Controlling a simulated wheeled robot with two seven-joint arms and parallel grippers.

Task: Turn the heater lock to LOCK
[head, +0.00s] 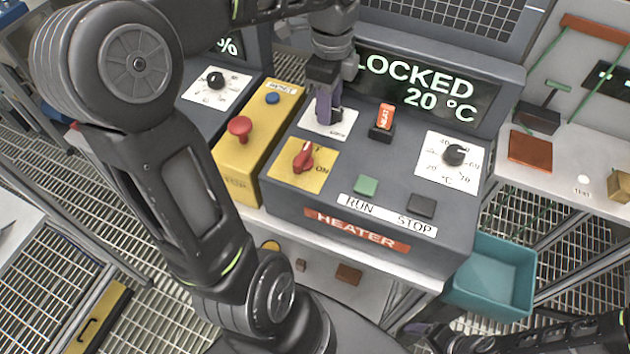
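The heater console (372,225) is a dark grey sloped panel labelled HEATER. My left gripper (325,112) points down at a small white plate (341,129) at its upper left. The fingers hide the lock there and most of its lettering, so I cannot tell how the lock stands or whether the fingers grip it. My arm covers the display's left end, so letters before LOCKED may be hidden. Part of my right arm shows at the bottom right; its fingers are not clear.
A red rotary switch (303,157) on a yellow plate sits just below the lock, and an orange HEAT switch (385,118) to its right. RUN (366,186) and STOP (422,206) buttons, a temperature dial (454,155), a red mushroom button (240,128) and a teal bin (490,285) are nearby.

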